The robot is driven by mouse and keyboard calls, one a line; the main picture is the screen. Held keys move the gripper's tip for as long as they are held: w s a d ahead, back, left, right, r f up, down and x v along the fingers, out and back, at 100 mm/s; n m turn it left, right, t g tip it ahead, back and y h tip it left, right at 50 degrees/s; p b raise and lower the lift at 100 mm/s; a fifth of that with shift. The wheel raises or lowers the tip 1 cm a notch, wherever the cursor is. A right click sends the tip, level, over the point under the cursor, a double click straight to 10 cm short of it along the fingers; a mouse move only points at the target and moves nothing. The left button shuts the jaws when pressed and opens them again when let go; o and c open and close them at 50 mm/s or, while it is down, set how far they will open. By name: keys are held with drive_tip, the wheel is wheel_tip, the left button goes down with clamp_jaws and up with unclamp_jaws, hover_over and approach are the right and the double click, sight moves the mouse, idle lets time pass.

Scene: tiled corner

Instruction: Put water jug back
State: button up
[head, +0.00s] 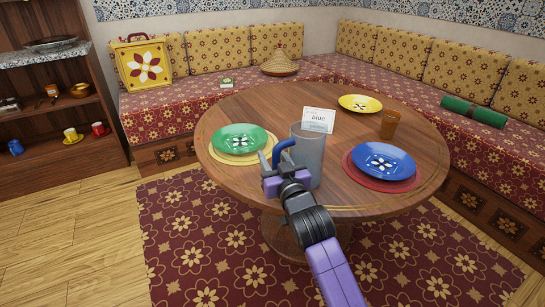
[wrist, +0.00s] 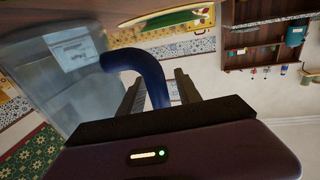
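The water jug (head: 311,160) is a grey, see-through cylinder with a blue handle (head: 283,148). It stands upright at the near side of the round wooden table (head: 240,105); whether its base touches the tabletop is hard to tell. My gripper (head: 272,167) is at the handle, on the jug's left side. In the wrist view the blue handle (wrist: 148,75) passes between the two dark fingers (wrist: 158,95), and a narrow gap shows beside the right finger. The clear jug body (wrist: 55,75) fills the left of that view.
A green plate (head: 239,138) lies left of the jug, a blue plate (head: 384,161) right, and a yellow plate (head: 360,103) farther back. A card reading "blue" (head: 318,121) and an orange-brown cup (head: 390,124) stand behind. Wooden shelves (head: 60,95) are at far left; benches surround the table's back.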

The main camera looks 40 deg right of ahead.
drive_tip(key=shift+r, duration=0.15)
drive_tip(key=s+a+f+n+y+p, duration=0.15)
drive_tip(key=s+a+f, duration=0.25)
drive_tip(key=s+a, duration=0.65)
drive_tip(key=s+a+f+n+y+p, duration=0.1)
drive_tip(key=s+a+f+y, duration=0.25)
drive_tip(key=s+a, duration=0.65)
drive_tip(key=s+a+n+g+y, duration=0.1)
drive_tip(key=s+a+n+y, duration=0.1)
drive_tip(key=s, duration=1.8)
drive_tip(key=shift+s+a+r+g+y, duration=0.3)
drive_tip(key=shift+a+r+y, duration=0.2)
drive_tip(key=shift+a, duration=0.2)
drive_tip(key=shift+n, duration=0.25)
wheel_tip(320, 180, up, 22)
drive_tip(key=p, duration=2.1)
drive_tip(key=shift+p, duration=0.35)
